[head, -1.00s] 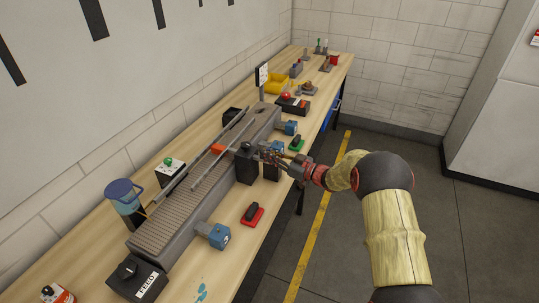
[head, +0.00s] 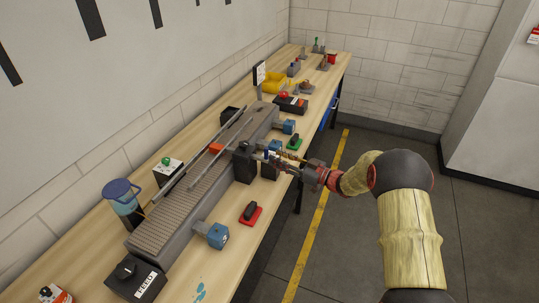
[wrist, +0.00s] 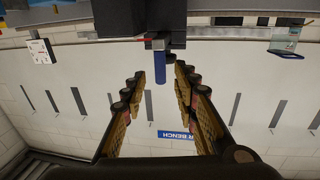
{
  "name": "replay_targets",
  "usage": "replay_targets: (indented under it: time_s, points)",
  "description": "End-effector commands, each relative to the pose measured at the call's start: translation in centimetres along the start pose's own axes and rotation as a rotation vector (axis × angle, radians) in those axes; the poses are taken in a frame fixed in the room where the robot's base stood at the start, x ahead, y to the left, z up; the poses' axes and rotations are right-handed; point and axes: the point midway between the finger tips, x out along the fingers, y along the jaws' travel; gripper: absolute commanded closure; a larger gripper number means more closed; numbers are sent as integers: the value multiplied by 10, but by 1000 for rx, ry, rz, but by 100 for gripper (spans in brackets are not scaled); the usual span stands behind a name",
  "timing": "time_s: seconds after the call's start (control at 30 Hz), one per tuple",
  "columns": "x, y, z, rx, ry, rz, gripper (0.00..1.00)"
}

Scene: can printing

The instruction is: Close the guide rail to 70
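The grey conveyor (head: 165,225) runs lengthwise along the bench, with two thin guide rails (head: 201,163) above its belt and a red piece (head: 215,148) beside them. A black block (head: 244,163) stands at the conveyor's right side. A small blue handle (wrist: 158,70) with a red strip above it projects from a dark block in the wrist view. My gripper (head: 277,159) is just right of the black block. In the wrist view, my gripper (wrist: 161,82) has its fingers spread on either side of the blue handle's end, with gaps. Any scale marking is unreadable.
Blue-faced units (head: 213,234) and a red-based black switch (head: 250,213) line the bench's right side. A FEED box (head: 136,280) is at the near end. A blue-lidded jug (head: 122,198) stands left. The floor right of the bench is clear.

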Motion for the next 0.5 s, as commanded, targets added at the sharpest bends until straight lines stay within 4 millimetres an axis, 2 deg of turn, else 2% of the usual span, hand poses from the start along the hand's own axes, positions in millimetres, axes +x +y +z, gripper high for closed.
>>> replay_targets:
  time_s: [0.03,0.2,0.33,0.5]
  points:
    - [-12,2,-1,0,1,4,70]
    - [-40,1,0,-1,1,2,70]
    - [-54,1,0,-1,0,1,70]
    - [-60,0,0,-1,1,0,70]
